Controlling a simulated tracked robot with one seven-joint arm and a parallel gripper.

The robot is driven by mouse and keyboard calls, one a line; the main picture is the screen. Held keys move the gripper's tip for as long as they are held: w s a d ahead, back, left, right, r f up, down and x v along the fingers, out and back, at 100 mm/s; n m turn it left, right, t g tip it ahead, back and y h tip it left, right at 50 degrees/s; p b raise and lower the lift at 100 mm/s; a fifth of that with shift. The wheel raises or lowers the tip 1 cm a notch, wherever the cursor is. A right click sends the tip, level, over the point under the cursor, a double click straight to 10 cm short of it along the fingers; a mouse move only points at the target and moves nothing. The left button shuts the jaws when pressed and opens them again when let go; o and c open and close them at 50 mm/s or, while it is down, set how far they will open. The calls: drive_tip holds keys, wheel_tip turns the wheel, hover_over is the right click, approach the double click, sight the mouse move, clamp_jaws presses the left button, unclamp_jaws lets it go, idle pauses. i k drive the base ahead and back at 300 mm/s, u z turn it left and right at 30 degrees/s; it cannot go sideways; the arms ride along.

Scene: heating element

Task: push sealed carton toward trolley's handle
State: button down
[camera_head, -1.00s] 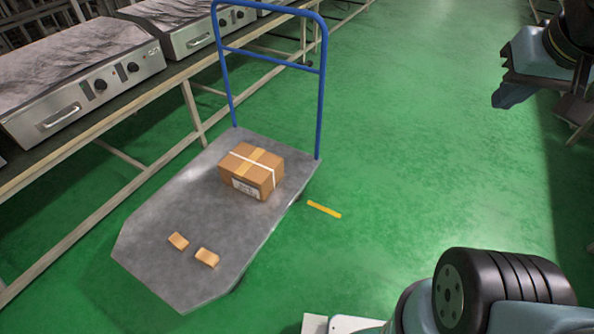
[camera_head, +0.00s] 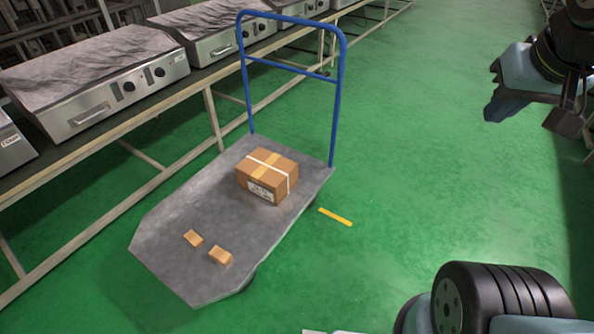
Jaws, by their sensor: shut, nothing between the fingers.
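The sealed carton (camera_head: 267,175), brown with a white strap, tan tape and a white label, sits upright on the grey trolley deck (camera_head: 180,220). It is on the handle half, a short gap from the blue handle (camera_head: 339,110). My gripper (camera_head: 567,118) is at the upper right, a dark part at the end of my arm. It appears small and partly dark, shut and empty. It is well to the right of the trolley and apart from the carton.
Two small tan blocks (camera_head: 193,238) (camera_head: 220,256) lie on the deck's near end. A bench with several steel heating appliances (camera_head: 100,80) runs along the left. A yellow floor mark (camera_head: 335,217) lies right of the trolley. Green floor (camera_head: 420,150) is clear to the right.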

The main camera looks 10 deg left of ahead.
sight(270, 176)
drive_tip(key=i, duration=0.85)
drive_tip(key=z, duration=0.2)
drive_tip(key=k, duration=0.8)
drive_tip(key=u, duration=0.2)
drive_tip(key=i, duration=0.8)
drive_tip(key=z, duration=0.05)
